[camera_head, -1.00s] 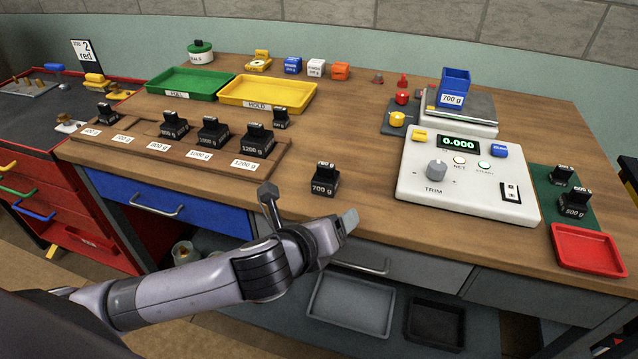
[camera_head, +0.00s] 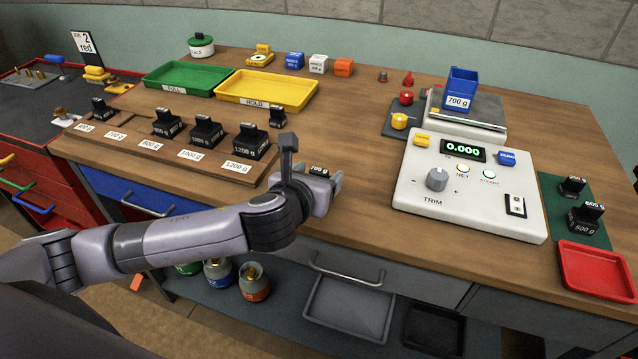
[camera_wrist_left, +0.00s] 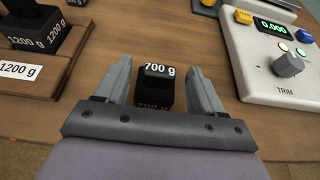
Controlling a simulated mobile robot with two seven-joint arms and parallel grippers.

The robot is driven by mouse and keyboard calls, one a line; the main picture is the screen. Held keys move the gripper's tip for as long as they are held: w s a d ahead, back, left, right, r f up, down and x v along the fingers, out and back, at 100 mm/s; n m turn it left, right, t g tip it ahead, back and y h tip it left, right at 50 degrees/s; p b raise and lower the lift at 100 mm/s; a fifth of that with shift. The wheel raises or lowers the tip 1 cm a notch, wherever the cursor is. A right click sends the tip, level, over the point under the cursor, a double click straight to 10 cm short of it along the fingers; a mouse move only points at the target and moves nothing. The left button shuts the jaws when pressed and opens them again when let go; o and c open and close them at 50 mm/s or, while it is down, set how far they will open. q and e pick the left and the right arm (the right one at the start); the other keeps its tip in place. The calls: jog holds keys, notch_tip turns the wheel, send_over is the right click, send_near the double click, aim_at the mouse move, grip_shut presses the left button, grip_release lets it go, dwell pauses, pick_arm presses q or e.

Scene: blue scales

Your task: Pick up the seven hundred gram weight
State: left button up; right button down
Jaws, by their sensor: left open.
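The seven hundred gram weight is a black block with a white "700 g" label, standing on the wooden table. In the left wrist view the 700 g weight (camera_wrist_left: 157,88) sits between the two fingers of my open left gripper (camera_wrist_left: 158,85), with a gap on each side. In the head view my left gripper (camera_head: 318,185) covers most of the weight, and only its top (camera_head: 319,171) shows. My right gripper is not in view.
A wooden rack (camera_head: 160,155) with several labelled black weights stands to the left. The white scale console (camera_head: 470,190) reading 0.000 is to the right. A blue bin labelled 700 g (camera_head: 461,88) stands on the scale plate behind it. Table between is clear.

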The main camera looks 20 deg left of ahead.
aim_at(318, 172)
pick_arm(q)
jog(key=shift+x, duration=1.7)
jog(key=shift+a+r, duration=0.1)
grip_shut()
jog(key=shift+r, duration=0.15)
jog(key=shift+r, duration=0.1)
